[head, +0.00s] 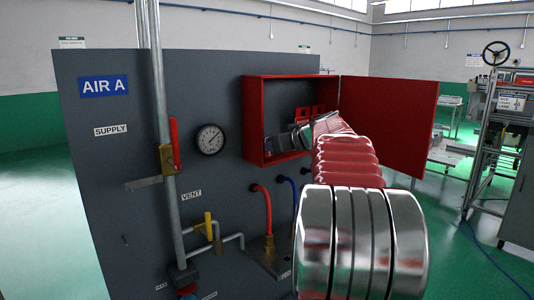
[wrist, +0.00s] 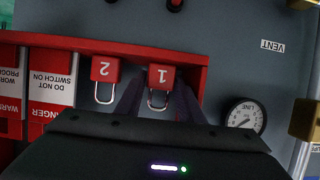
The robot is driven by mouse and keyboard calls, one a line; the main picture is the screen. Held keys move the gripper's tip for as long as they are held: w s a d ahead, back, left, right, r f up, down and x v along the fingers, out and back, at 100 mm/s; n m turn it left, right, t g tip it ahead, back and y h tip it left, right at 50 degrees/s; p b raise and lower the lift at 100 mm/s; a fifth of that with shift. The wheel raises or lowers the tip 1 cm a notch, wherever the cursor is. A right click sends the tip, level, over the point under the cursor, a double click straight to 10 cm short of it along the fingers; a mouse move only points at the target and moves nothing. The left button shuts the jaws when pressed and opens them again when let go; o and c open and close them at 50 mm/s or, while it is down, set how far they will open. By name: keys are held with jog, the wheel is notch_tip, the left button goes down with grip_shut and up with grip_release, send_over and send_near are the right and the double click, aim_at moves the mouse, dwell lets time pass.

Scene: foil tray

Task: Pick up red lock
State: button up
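Two red locks hang in the open red cabinet (head: 249,122). In the wrist view, which is upside down, the lock marked 1 (wrist: 160,76) is in the middle and the lock marked 2 (wrist: 104,69) is to its left. Both have silver shackles. My gripper (wrist: 157,96) is open, with one dark finger on each side of lock 1's shackle. I cannot tell whether the fingers touch the lock. In the head view my arm reaches into the cabinet and hides part of it. The locks show there as small red shapes (head: 302,114).
Danger and warning tags (wrist: 50,82) hang left of the locks in the wrist view. The cabinet door (head: 392,122) stands open on the right in the head view. A pressure gauge (head: 210,139), a vertical pipe (head: 161,90) and a red valve handle (head: 173,132) are on the grey panel.

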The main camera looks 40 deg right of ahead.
jog(key=shift+c, duration=0.4)
jog(key=c, duration=0.6)
jog(key=shift+s+r, duration=0.1)
jog(key=shift+r, duration=0.05)
jog(key=shift+c, duration=0.2)
jog(key=shift+s+r, duration=0.15)
jog(key=shift+r, duration=3.15)
jog(key=shift+s+r, duration=0.1)
jog(key=shift+s, duration=0.1)
jog(key=s+a, duration=0.2)
jog(key=s, duration=1.7)
jog(key=shift+s+a, duration=0.1)
